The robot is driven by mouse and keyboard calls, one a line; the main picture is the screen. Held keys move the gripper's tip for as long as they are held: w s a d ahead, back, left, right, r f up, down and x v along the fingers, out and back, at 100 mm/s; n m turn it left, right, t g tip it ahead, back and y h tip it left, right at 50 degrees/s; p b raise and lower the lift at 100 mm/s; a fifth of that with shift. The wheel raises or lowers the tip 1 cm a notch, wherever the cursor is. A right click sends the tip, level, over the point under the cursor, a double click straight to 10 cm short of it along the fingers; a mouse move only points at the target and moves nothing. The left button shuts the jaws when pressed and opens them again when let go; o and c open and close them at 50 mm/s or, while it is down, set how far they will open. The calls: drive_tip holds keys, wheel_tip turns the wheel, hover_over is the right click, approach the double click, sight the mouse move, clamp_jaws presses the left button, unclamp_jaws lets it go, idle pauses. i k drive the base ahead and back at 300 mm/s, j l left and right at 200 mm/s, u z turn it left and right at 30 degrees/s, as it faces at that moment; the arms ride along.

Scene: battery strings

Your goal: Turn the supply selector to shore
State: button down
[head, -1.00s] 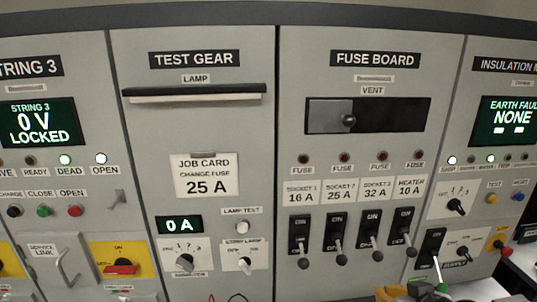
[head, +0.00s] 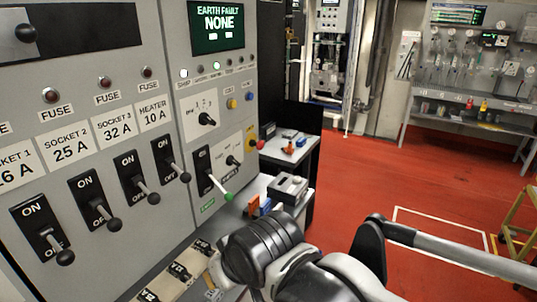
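The supply selector (head: 233,161) is a small black rotary knob on a white plate, low on the insulation panel at the right end of the cabinet row. Its label beneath seems to read SUPPLY. The position marks are too small to read, so I cannot tell where the knob points. Another black knob (head: 207,119) sits on a plate above it, and a lever with a green tip (head: 228,196) juts out below left. My arm links cross the lower middle and right of the head view, apart from the selector in the picture. My gripper fingers do not show.
The fuse board's black switches (head: 132,177) with protruding levers line the left. A bench (head: 290,158) with small parts and a grey box (head: 288,188) stand right of the panel. Open red floor (head: 370,180) lies to the right, with a workbench (head: 470,113) behind.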

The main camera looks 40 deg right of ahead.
sight(230, 160)
drive_tip(key=z, duration=0.7)
drive_tip(key=i+l+u, duration=0.1)
drive_tip(key=l, duration=0.4)
drive_tip(key=i+l, duration=0.1)
drive_tip(key=l, duration=0.45)
drive_tip(key=i+l+u, duration=0.15)
drive_tip(key=l, duration=0.4)
drive_tip(key=k, duration=0.05)
